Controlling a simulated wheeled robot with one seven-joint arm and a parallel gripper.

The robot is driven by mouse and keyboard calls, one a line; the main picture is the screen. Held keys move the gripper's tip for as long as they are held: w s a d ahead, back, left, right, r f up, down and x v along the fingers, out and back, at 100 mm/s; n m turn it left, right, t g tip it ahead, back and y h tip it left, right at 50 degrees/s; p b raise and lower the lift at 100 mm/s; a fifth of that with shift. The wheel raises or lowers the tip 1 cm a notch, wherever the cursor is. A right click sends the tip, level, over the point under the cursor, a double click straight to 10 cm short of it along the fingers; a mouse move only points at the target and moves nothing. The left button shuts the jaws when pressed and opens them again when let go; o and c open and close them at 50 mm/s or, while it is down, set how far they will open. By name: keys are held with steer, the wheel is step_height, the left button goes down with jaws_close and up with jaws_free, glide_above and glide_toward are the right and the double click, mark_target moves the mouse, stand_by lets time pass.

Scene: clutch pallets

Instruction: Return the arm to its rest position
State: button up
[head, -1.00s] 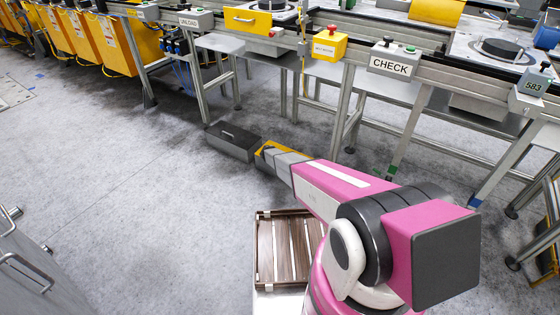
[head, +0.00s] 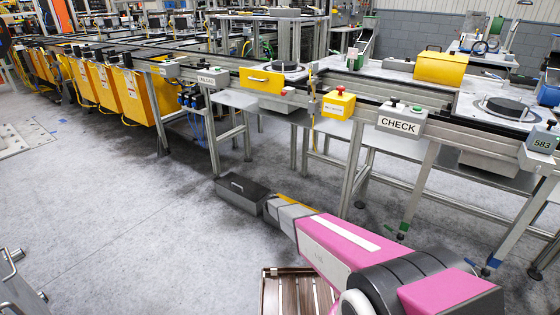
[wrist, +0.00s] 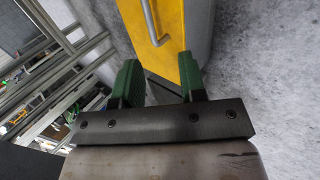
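My arm (head: 335,245), pink with a grey wrist end, stretches forward and left from the bottom right of the head view. Its tip is low in front of the workbench line, close to the dark box. My gripper itself is hidden behind the wrist there. In the wrist view my gripper (wrist: 160,82) shows two green fingers standing apart, with nothing held between them. Beyond the fingers is a yellow panel with a grey handle (wrist: 165,35). The panel looks apart from the fingers, but the distance is hard to tell.
A dark box with a handle (head: 243,190) lies on the floor beside my arm's tip. A slatted wooden pallet (head: 287,296) is below my arm. The bench line with the CHECK box (head: 400,122) runs across behind. Open grey floor (head: 120,220) lies to the left.

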steer(key=s+d+r+m+g+y, duration=0.1)
steer(key=s+d+r, duration=0.4)
steer(key=s+r, duration=0.5)
steer(key=s+d+r+m+g+y, duration=0.2)
steer(key=s+d+r+m, duration=0.3)
steer(key=s+r, duration=0.6)
steer(key=s+d+r+m+g+y, duration=0.1)
steer(key=s+d+r+m+g, duration=0.2)
steer(key=s+d+r, duration=0.3)
steer(key=s+r+m, duration=0.1)
steer(key=s+r, duration=0.4)
steer(key=s, duration=0.4)
steer(key=shift+m+y, duration=0.4)
